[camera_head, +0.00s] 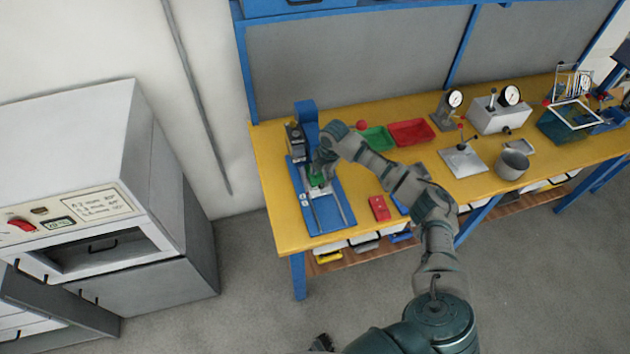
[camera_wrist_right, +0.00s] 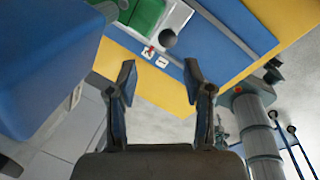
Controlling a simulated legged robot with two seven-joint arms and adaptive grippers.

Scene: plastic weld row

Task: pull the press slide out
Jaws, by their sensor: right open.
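The press stands at the left end of the yellow bench, with a blue upright (camera_head: 306,118) and a blue base plate (camera_head: 326,212) carrying two rails. The press slide (camera_head: 318,188) is a pale plate under a green part, close to the upright. In the right wrist view the slide (camera_wrist_right: 180,18) shows a green block and a dark round knob (camera_wrist_right: 168,40) at its edge. My right gripper (camera_wrist_right: 160,82) is open and empty, with the knob beyond its fingertips; in the head view it is partly hidden over the slide. A small dark part at the bottom edge may be my left gripper (camera_head: 322,343).
Green (camera_head: 376,138) and red (camera_head: 411,132) trays lie right of the press. A red box (camera_head: 379,208) sits near the front edge. Gauges, a lever fixture (camera_head: 463,160) and a metal pot (camera_head: 512,165) stand farther right. A grey oven (camera_head: 100,190) is at left.

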